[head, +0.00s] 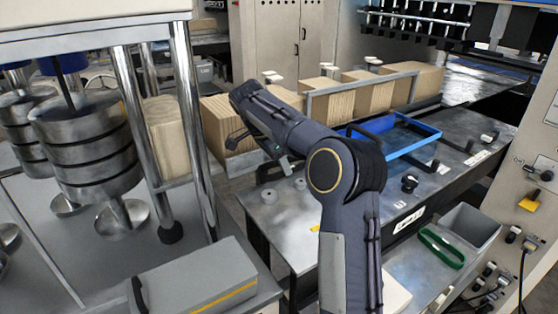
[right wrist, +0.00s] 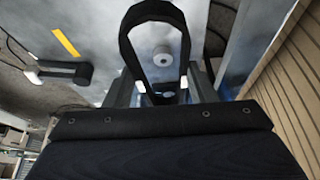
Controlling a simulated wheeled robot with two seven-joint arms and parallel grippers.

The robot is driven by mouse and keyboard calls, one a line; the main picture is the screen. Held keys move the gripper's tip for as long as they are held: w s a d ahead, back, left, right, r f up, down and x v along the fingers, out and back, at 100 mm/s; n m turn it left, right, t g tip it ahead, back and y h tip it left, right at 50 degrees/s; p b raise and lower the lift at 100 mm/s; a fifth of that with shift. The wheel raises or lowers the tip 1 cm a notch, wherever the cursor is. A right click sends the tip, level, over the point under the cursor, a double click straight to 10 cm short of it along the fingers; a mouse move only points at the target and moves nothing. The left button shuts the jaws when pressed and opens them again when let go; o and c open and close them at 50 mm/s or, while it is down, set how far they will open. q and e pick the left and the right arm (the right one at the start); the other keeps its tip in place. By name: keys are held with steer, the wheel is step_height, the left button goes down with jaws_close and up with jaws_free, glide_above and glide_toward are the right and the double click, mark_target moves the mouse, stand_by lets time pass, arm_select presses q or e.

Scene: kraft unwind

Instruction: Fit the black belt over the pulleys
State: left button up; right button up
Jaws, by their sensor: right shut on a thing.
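My right gripper (head: 284,163) shows small below my forearm in the head view, over the back-left part of the metal bench. In the right wrist view its two fingers (right wrist: 162,87) are shut on the black belt (right wrist: 183,35), which stands out as a long loop. A round grey pulley (right wrist: 163,57) shows through the loop; I cannot tell whether the belt is around it or above it. In the head view two short grey pulleys (head: 268,196) (head: 300,184) stand on the bench, with no belt seen around them. My left gripper is out of view.
The metal bench (head: 362,208) has a blue tray frame (head: 398,132) at the back and a black knob (head: 410,183). Chrome posts (head: 190,115) rise at left. A green ring (head: 441,249) lies front right.

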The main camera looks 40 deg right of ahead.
steer(key=shift+f+b, duration=2.5)
steer(key=shift+f, duration=0.4)
steer(key=shift+f+b, duration=0.55)
steer(key=shift+f, duration=0.2)
steer(key=shift+f, duration=0.25)
steer(key=o, duration=1.1)
steer(key=v, duration=0.7)
steer(key=shift+a+r+p, duration=0.15)
steer(key=shift+r+p, duration=0.2)
steer(key=shift+r, duration=0.05)
